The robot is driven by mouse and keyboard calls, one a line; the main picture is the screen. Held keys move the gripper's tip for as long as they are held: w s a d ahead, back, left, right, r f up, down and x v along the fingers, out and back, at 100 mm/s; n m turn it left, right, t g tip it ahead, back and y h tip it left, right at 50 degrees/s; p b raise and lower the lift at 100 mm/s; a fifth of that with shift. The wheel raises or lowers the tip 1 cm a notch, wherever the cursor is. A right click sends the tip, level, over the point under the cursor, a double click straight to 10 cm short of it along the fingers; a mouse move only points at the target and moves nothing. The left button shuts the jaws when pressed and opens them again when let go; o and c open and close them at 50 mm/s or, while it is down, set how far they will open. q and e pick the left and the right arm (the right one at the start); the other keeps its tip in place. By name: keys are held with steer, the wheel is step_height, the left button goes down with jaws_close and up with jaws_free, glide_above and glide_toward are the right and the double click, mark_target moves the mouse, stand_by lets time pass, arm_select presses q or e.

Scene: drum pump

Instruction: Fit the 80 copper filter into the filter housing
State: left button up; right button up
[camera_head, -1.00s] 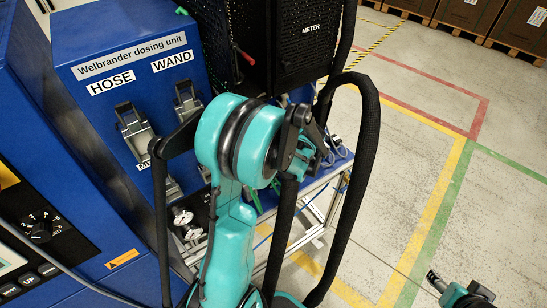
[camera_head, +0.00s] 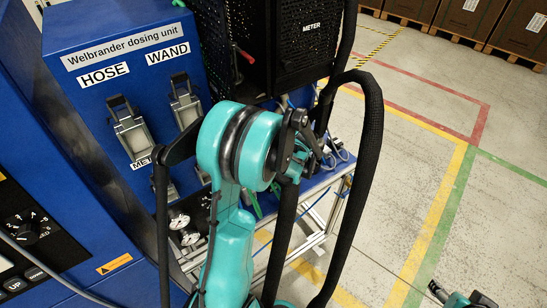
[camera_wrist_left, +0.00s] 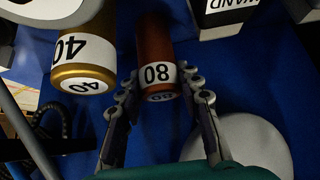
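The 80 copper filter (camera_wrist_left: 154,42) is a copper-brown cylinder with a white "80" label in the left wrist view. Its near end lies between the two fingertips of my left gripper (camera_wrist_left: 162,84). The fingers stand apart on either side, with a narrow gap visible at the right; contact at the left is unclear. In the head view my left arm and wrist hide the filter and most of that gripper. My right gripper (camera_head: 436,290) is only partly in view at the lower right, and I cannot make out its opening. I cannot identify the filter housing.
A gold filter labelled "40" (camera_wrist_left: 84,72) stands close left of the copper one. A pale round surface (camera_wrist_left: 250,140) is at the lower right of the wrist view. The blue Welbrander dosing unit (camera_head: 80,35) and black perforated METER box (camera_head: 310,55) surround my left arm. Open floor (camera_head: 400,150) lies right.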

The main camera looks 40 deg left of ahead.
arm_select(q)
steer(key=shift+r+p, duration=4.15)
steer(key=shift+r, duration=1.45)
steer(key=shift+s+d, duration=0.55)
steer(key=shift+d, duration=1.4)
steer(key=shift+s+d, duration=0.6)
steer(key=shift+d, duration=1.3)
steer(key=shift+s+d, duration=0.55)
steer(key=shift+d, duration=1.4)
